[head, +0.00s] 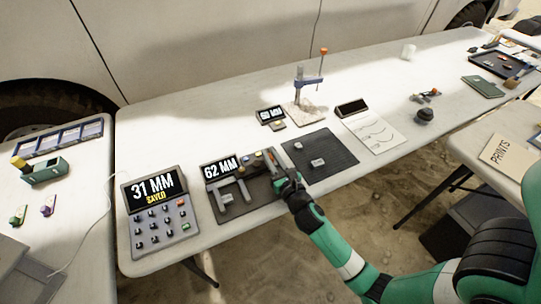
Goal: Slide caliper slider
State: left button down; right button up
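The caliper (226,196) lies on a dark base at the front of the middle table, with its grey jaws at the left. A display (220,168) behind it reads 62 MM. My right gripper (280,180) is over the right end of the caliper base, close to or touching the parts there. Its fingers are small and partly hidden, so I cannot tell whether they are shut on the slider. My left gripper is not in view.
A keypad unit (158,215) left of the caliper reads 31 MM SAVED. A dark mat (335,165) with a small grey block (317,162) lies to the right. A stand (308,85) and a paper sheet (375,135) are farther back. The table's front edge runs below the caliper.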

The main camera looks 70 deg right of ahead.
grip_shut()
dwell(1.0)
